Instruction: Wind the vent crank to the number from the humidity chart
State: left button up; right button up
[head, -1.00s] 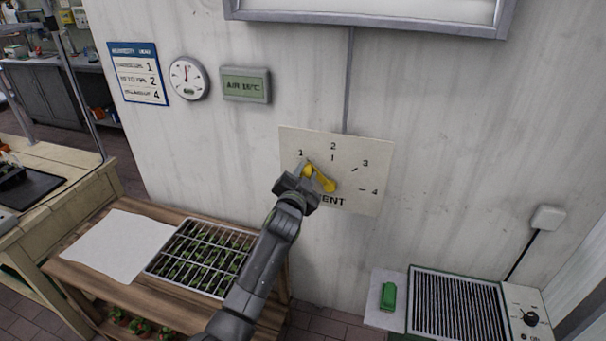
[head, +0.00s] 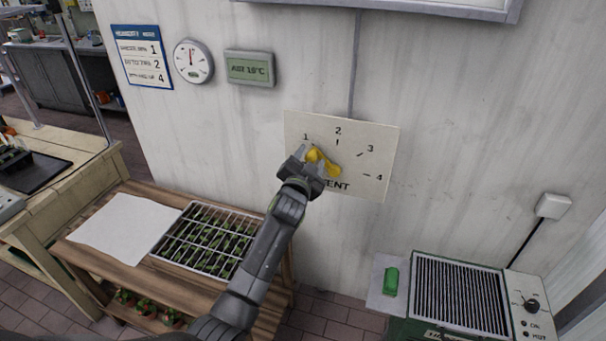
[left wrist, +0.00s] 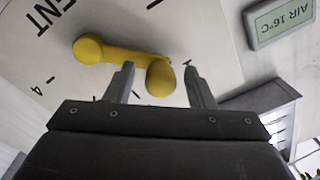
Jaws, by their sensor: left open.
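The yellow vent crank (head: 329,167) sits on a pale wall plate (head: 368,130) marked 1, 2, 3, 4 and a partly covered word ending in ENT. Its arm points up-left, toward the 1. My left gripper (head: 312,159) is open at the crank's knob. In the left wrist view the round knob (left wrist: 160,80) lies between the two open fingers, with a gap on at least one side; contact cannot be told. The humidity chart (head: 142,57), blue-topped, lists 1, 2 and 4 beside small, blurred ranges. The round dial gauge (head: 193,62) has its needle pointing about straight up.
A display (head: 250,68) reads AIR 16°C. Below, a wooden bench (head: 125,272) holds a seedling tray (head: 207,240) and a white sheet (head: 125,230). A grilled heater-like unit (head: 460,297) stands lower right with a green object (head: 391,281) beside it.

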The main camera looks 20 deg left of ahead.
pick_arm(q)
jog(key=s+b, duration=0.1)
jog(key=s, duration=1.6)
jog(key=shift+f+b, duration=0.2)
jog(key=shift+b, duration=0.2)
jog(key=shift+f, duration=0.15)
